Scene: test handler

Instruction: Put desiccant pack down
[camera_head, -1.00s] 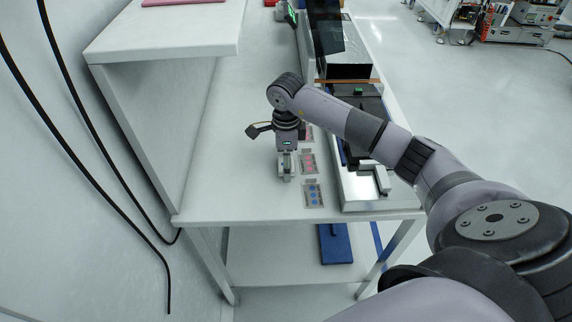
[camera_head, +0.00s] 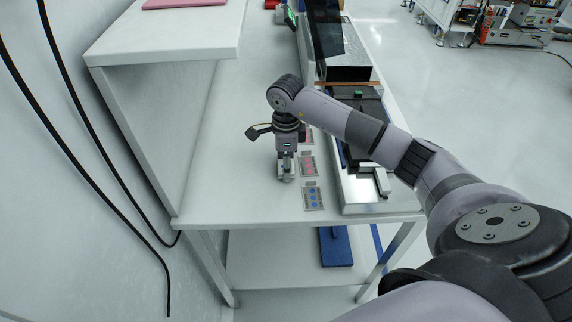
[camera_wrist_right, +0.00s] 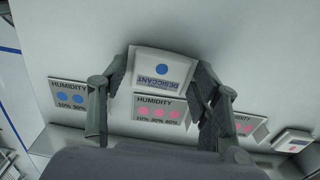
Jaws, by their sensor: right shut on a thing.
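The desiccant pack (camera_wrist_right: 163,72) is a small white packet with a blue dot and the word DESICCANT. In the right wrist view it sits between the fingers of my right gripper (camera_wrist_right: 160,90), which is shut on it. In the head view my right gripper (camera_head: 286,174) points down close to the white bench top (camera_head: 245,200), left of the humidity cards. The pack is too small there to make out, and whether it touches the bench is unclear. My left gripper is not in view.
Humidity cards with blue (camera_head: 313,197) or pink (camera_head: 308,166) dots lie in a row right of the gripper. A metal-edged tray (camera_head: 365,205) stands further right. A raised white shelf (camera_head: 165,35) is at the left. Bench left of the gripper is clear.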

